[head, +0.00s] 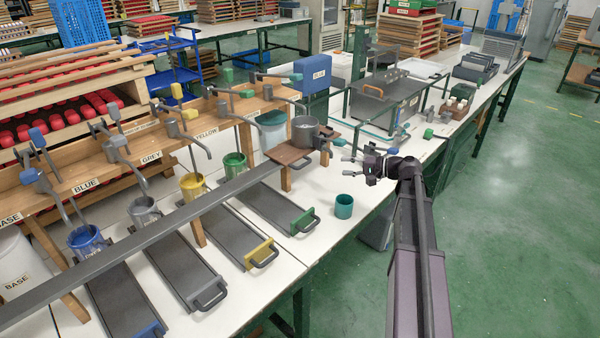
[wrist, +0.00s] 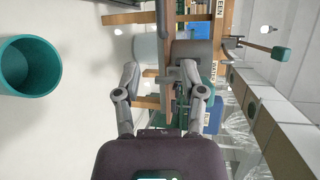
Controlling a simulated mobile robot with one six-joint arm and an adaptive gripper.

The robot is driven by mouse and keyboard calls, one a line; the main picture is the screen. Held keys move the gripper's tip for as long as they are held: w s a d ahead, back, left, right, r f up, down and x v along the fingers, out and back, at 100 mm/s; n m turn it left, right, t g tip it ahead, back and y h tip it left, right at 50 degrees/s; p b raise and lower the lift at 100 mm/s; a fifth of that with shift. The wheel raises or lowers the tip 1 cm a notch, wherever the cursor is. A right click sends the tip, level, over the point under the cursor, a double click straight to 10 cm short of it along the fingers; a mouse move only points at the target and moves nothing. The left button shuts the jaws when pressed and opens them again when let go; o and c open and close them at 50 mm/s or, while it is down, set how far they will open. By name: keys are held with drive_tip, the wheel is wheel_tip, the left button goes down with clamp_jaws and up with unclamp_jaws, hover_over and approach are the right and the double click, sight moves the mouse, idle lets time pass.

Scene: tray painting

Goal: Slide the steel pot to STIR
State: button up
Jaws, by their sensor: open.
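The steel pot (head: 305,131) stands upright on a small brown wooden platform (head: 286,155) near the middle of the head view, at the right end of the wooden tap rack. No STIR label is readable in either view. My gripper (head: 356,163) is to the right of the pot and apart from it, above the white bench. It is open and empty; its two spread fingers also show in the wrist view (wrist: 162,88).
A teal cup (head: 344,207) stands on the bench below my gripper and shows in the wrist view (wrist: 28,66). Colour pots, such as the green one (head: 234,165) and the yellow one (head: 193,187), stand left. Dark trays (head: 270,207) lie in front. A grey rail (head: 150,236) crosses the foreground.

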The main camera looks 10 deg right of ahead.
sight(305, 165)
drive_tip(key=shift+a, duration=0.35)
drive_tip(key=b+x, duration=0.2)
drive_tip(key=x, duration=1.1)
drive_tip(key=shift+w+a+f+b, duration=0.1)
drive_tip(key=shift+a+b, duration=0.3)
clamp_jaws()
drive_tip(key=shift+a, duration=0.3)
